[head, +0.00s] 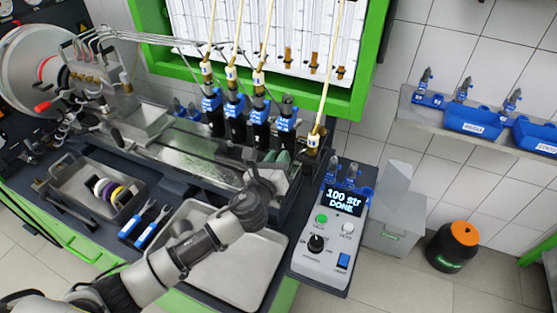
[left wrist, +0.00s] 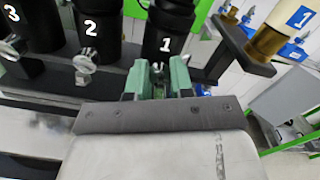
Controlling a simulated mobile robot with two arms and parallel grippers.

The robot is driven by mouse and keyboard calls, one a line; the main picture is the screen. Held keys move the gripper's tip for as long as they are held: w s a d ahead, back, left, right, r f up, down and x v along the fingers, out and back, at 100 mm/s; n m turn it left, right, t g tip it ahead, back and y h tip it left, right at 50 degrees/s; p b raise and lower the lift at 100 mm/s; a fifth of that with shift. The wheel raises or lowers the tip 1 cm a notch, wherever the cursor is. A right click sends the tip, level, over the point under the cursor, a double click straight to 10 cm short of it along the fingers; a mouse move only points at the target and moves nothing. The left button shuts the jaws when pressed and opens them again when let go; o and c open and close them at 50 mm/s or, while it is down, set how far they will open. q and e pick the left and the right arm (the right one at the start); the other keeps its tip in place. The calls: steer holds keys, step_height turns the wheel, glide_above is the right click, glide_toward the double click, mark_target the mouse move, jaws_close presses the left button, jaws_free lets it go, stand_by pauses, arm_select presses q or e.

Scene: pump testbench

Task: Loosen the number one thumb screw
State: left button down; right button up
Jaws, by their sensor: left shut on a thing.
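The number one thumb screw (left wrist: 157,67) sits low in front of the black cylinder marked 1 (left wrist: 166,22). My left gripper's green fingers (left wrist: 159,80) are shut around it and hide most of it. In the head view, my left gripper (head: 277,158) reaches the foot of the rightmost black cylinder (head: 285,134), and the screw cannot be made out there. The number two thumb screw (left wrist: 84,68) stands free to the left, below the cylinder marked 2 (left wrist: 92,25). My right gripper is not in view.
A control box (head: 330,235) reading "100 str DONE" stands right of my left arm. An empty metal tray (head: 245,285) lies beneath the arm. Blue wrenches (head: 150,225) and a parts tray (head: 72,208) lie to its left. A brass fitting (left wrist: 267,42) is right of the fingers.

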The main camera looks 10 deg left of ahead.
arm_select(q)
steer(key=n, duration=0.5)
steer(key=shift+n+b, duration=0.3)
steer(key=shift+n, duration=0.1)
steer(key=n, duration=0.8)
steer(key=shift+n, duration=0.4)
steer(key=n, duration=0.4)
steer(key=shift+n, duration=0.3)
steer(key=shift+h, duration=0.3)
steer(key=c, duration=1)
jaws_free()
